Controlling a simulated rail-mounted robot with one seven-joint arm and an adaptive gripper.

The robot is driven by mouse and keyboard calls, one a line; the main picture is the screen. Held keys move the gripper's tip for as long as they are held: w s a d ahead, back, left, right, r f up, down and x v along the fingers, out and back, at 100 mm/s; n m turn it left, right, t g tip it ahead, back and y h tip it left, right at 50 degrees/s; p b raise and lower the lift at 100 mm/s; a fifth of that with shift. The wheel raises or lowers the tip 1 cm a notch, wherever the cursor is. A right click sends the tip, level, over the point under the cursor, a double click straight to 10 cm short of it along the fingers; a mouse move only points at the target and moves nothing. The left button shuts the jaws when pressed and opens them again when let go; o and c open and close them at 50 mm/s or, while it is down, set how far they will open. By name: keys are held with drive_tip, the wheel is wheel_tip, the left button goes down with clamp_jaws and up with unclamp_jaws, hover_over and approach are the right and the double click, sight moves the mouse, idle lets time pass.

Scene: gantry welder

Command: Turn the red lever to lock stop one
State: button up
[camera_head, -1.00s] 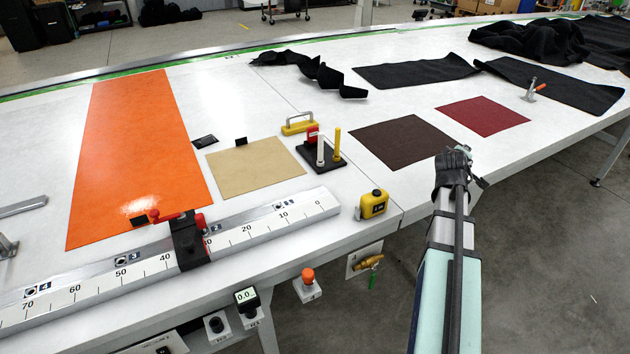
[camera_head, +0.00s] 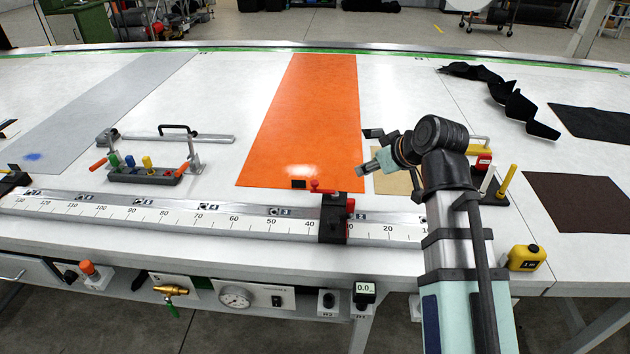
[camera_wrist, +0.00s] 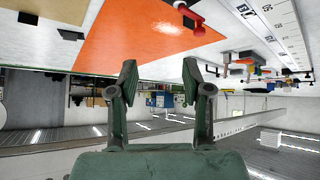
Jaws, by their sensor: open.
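The red lever (camera_head: 325,189) sits on top of a black stop block (camera_head: 333,220) that straddles the ruler rail near the 30 to 40 marks. A red knob shows on the block's right side. In the wrist view, which looks upside down, the red lever and knob (camera_wrist: 197,27) appear at the top, right of centre. My gripper (camera_wrist: 160,76) has its two fingers spread apart with nothing between them, away from the lever. In the head view my arm reaches in from the lower right, its end above the table right of and behind the stop block.
The ruler rail (camera_head: 150,212) runs along the table's front edge. An orange sheet (camera_head: 305,110) lies behind the block. A clamp fixture with coloured knobs (camera_head: 145,174) stands at left. A yellow tape measure (camera_head: 525,258) sits at right, and a red-and-yellow pin stand (camera_head: 488,185) is behind my arm.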

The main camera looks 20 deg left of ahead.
drive_tip(key=n+g+y, duration=0.1)
approach(315, 182)
drive_tip(key=p+x, duration=0.2)
drive_tip(key=x, duration=0.8)
drive_tip(key=shift+a, duration=0.1)
clamp_jaws()
